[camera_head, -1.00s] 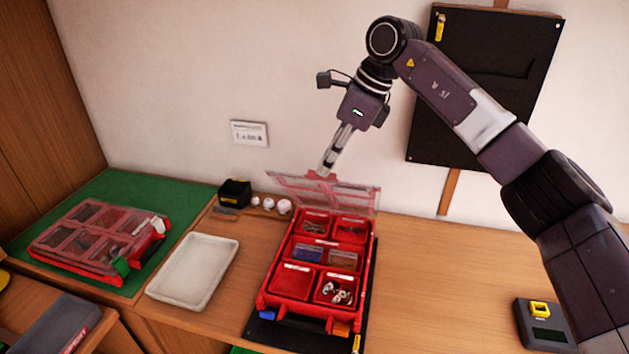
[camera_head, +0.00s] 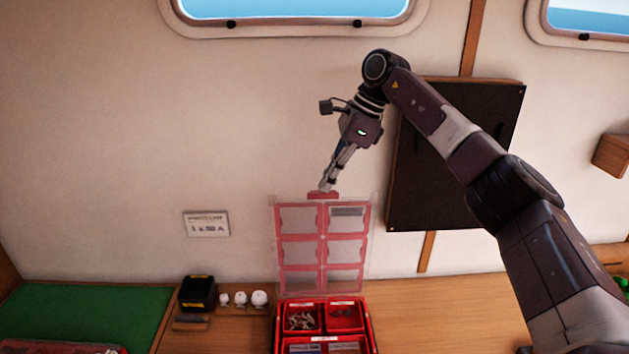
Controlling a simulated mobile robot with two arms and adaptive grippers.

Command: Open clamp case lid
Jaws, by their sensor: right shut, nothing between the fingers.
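The clamp case (camera_head: 374,327) is a red compartment box on the wooden bench, at the bottom centre and cut off by the frame edge. Its clear lid (camera_head: 323,246) with red frames stands up, about vertical, at the back of the case. My right gripper (camera_head: 325,187) points down at the red tab (camera_head: 323,195) on the lid's top edge. Its fingers are shut with nothing between them; I cannot tell whether the tips touch the tab. My left gripper is not in view.
A black box (camera_head: 198,293) and several small white round pieces (camera_head: 259,298) stand left of the case. A green mat (camera_head: 75,312) lies at the far left. A black panel (camera_head: 452,155) hangs on the wall behind my arm. Bench right of the case is clear.

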